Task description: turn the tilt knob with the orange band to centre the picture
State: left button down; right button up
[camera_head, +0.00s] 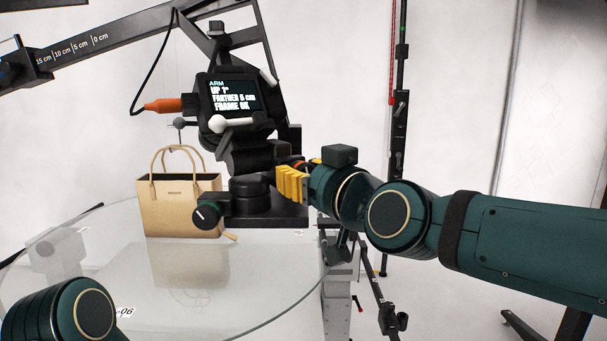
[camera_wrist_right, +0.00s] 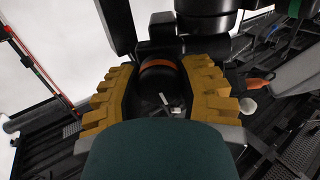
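The tilt knob (camera_wrist_right: 160,73) is dark with an orange band and shows between the yellow fingers of my right gripper (camera_wrist_right: 160,86) in the right wrist view. The camera's screen (camera_head: 232,96) reads "ARM UP 1°", "FARTHER 5 cm" and "FRAME OK". A tan handbag (camera_head: 180,207) stands upright behind the rig. My left gripper is out of view.
The handbag stands on a round glass turntable (camera_head: 265,262). A boom with a centimetre scale (camera_head: 75,46) crosses the upper left. An orange plug (camera_head: 163,105) with a cable and a green-ringed knob (camera_head: 207,214) are on the camera rig. A dark upright pole (camera_head: 399,120) stands behind my right arm.

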jog(key=shift+m+b, duration=0.45)
jog(key=shift+m, duration=0.75)
grip_shut()
jog(key=o, duration=1.2)
grip_release()
jog(key=v, duration=1.2)
jog(key=shift+f, duration=0.1)
